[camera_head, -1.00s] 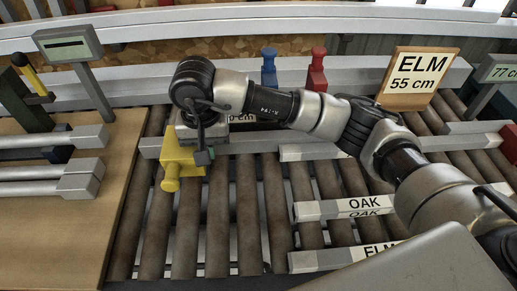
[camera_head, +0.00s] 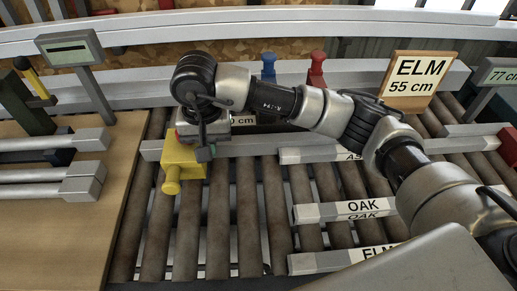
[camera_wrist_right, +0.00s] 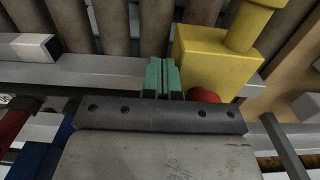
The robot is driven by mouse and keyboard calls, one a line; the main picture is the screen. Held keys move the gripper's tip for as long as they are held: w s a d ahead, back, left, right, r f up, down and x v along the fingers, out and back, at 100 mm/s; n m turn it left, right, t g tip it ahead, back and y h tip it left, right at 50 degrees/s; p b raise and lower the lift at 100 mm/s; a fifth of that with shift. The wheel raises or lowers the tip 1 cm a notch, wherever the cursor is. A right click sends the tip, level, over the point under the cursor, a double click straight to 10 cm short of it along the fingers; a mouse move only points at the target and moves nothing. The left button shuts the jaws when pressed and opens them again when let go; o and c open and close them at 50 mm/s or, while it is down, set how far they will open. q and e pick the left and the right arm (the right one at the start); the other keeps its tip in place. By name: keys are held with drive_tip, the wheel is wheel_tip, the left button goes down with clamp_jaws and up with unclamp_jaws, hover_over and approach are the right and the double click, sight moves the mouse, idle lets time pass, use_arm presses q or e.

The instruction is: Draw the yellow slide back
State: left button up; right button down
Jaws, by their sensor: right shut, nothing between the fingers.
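The yellow slide (camera_head: 182,162) sits on the grey rail (camera_head: 255,146) at the left of the roller bed, its round knob towards the front. In the right wrist view the slide (camera_wrist_right: 215,62) is right of the fingers, with a red knob (camera_wrist_right: 205,95) beside it. My right gripper's green fingers (camera_wrist_right: 160,78) are together and empty, over the rail and close beside the slide. I cannot tell whether they touch it. My left gripper is not in view.
Blue (camera_head: 268,68) and red (camera_head: 317,69) posts stand behind the rail. An ELM 55 cm sign (camera_head: 415,80) stands at the back right. Labelled bars, one reading OAK (camera_head: 352,208), lie on the rollers. A wooden bench (camera_head: 70,225) with grey bars is at the left.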

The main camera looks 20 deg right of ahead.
wheel_tip(320, 180, up, 6)
drive_tip(key=d+p, duration=0.1)
drive_tip(key=p, duration=0.1)
drive_tip(key=shift+s+d, duration=0.2)
drive_tip(key=shift+d, duration=0.05)
idle(0.4)
idle(0.5)
